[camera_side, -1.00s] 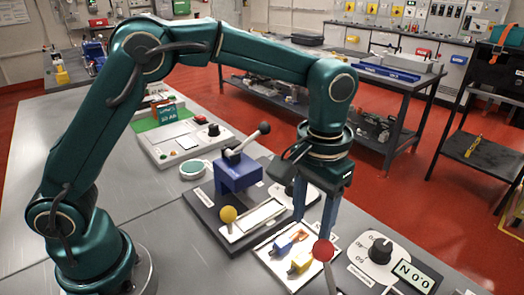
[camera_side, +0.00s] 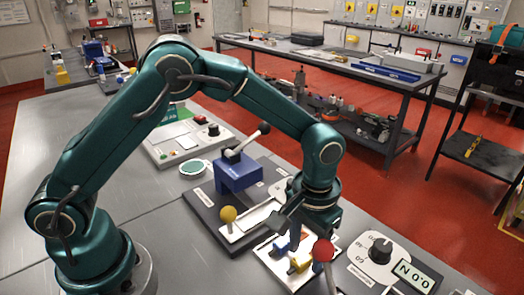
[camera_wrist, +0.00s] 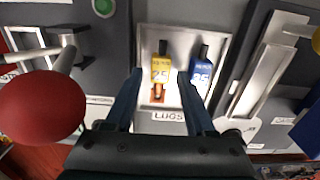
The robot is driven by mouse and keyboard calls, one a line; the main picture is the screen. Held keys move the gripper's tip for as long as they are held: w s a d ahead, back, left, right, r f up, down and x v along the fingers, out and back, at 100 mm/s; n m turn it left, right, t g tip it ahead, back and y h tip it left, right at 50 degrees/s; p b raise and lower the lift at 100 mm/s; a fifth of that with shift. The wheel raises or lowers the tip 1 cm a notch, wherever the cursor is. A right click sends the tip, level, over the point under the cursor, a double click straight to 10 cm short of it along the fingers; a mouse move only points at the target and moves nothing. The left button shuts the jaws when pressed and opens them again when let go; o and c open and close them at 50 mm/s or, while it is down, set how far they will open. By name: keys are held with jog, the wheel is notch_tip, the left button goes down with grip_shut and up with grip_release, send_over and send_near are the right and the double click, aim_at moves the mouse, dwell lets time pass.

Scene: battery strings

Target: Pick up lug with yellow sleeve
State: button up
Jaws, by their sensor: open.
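The lug with the yellow sleeve (camera_wrist: 160,68) lies in a white tray marked LUGS, its copper end towards my gripper in the wrist view. It also shows in the side view (camera_side: 301,263), partly covered. A lug with a blue sleeve (camera_wrist: 202,72) lies beside it on the right, partly behind a finger. My gripper (camera_wrist: 159,78) is open and empty, with its fingers on either side of the yellow lug in the wrist view. In the side view my gripper (camera_side: 297,240) is low over the tray. I cannot tell how far the fingertips are above the tray floor.
The tray (camera_wrist: 144,40) has a raised rim. A red ball knob (camera_side: 323,250) on a lever stands close to my gripper and looms large at left in the wrist view. A dial (camera_side: 380,250) and a display (camera_side: 413,275) are to the right. A yellow knob (camera_side: 228,214) is left.

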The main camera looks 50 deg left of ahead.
aim_at(305, 256)
grip_shut()
jog(key=shift+r, duration=2.55)
